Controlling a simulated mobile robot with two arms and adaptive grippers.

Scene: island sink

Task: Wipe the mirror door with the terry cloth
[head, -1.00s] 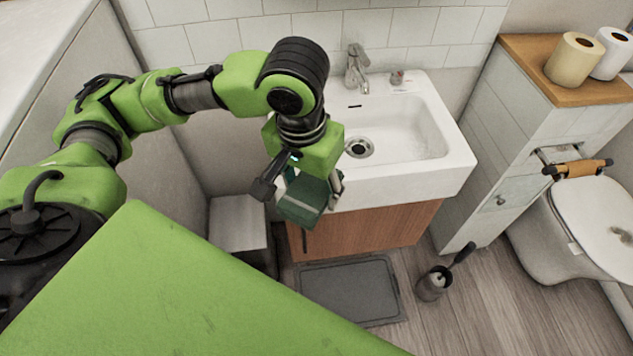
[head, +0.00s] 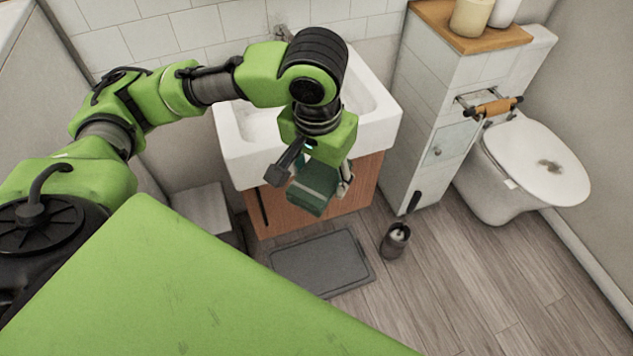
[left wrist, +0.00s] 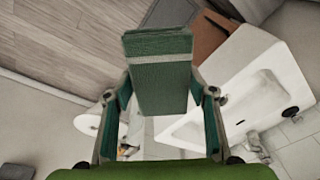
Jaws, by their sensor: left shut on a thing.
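A folded dark green terry cloth (head: 314,188) with a pale stripe is held in my left gripper (head: 316,176), in front of the sink in the head view. In the left wrist view the cloth (left wrist: 160,85) stands out between the two fingers of the left gripper (left wrist: 160,105), which are shut on it. The cloth appears clear of the sink and floor. My right gripper is not in view.
A white sink (head: 240,150) on a wooden cabinet (head: 362,185) stands behind my left gripper. A tiled cabinet (head: 425,110), a toilet (head: 535,165) and a toilet brush (head: 396,240) are to the right. A grey mat (head: 322,265) lies on the floor. Floor at the lower right is clear.

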